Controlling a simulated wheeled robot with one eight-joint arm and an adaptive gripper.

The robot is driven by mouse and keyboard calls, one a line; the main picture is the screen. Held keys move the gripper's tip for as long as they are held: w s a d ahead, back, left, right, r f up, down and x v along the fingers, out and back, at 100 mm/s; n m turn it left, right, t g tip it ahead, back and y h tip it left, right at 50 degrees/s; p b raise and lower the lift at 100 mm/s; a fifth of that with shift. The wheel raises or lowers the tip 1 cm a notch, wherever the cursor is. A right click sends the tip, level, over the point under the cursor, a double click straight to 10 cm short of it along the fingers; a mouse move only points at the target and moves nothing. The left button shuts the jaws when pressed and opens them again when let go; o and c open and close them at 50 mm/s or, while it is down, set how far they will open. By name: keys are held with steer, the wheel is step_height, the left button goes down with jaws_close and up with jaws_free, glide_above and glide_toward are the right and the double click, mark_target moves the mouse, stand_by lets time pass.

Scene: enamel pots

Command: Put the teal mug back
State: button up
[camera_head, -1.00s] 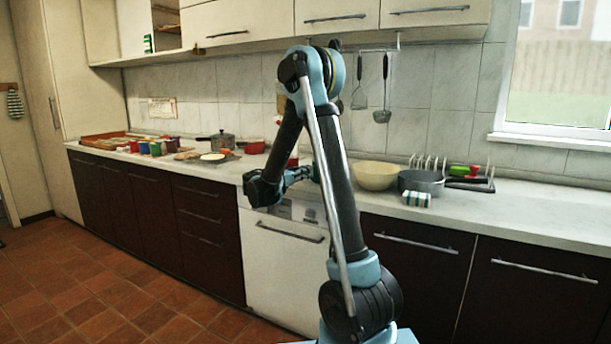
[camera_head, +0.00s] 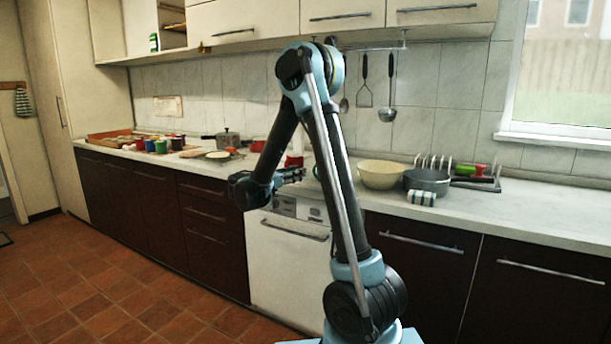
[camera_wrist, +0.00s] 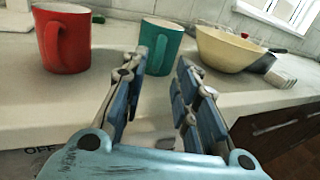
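The teal mug (camera_wrist: 163,46) stands upright on the counter (camera_wrist: 238,90) in the wrist view, its handle toward my gripper. In the head view my arm hides most or all of it. My gripper (camera_wrist: 156,66) is open and empty, with one finger on each side of the view. The mug is beyond the fingertips, roughly between them, and appears apart from them. In the head view my gripper (camera_head: 298,175) is over the counter's front edge.
A red mug (camera_wrist: 62,40) stands left of the teal mug.

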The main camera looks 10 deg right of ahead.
steer(key=v, duration=0.4)
steer(key=s+d+f+m+g+y, duration=0.25)
steer(key=s+d+m, duration=0.35)
steer(key=s+d, duration=0.3)
steer(key=s+d+f+m+g+y, duration=0.2)
steer(key=s+d+m+g+y, duration=0.25)
steer(key=s+d, duration=0.45)
steer(key=s+a+f+m+y, duration=0.2)
steer(key=s+f+m+y, duration=0.2)
steer(key=s+m, duration=0.3)
steer(key=s+a+f+m+y, duration=0.3)
steer(key=s+f+m, duration=0.4)
steer(key=s, duration=0.7)
steer(key=shift+s+f+g+y, duration=0.2)
steer(key=shift+g+y, duration=0.1)
steer(key=shift+y, duration=0.2)
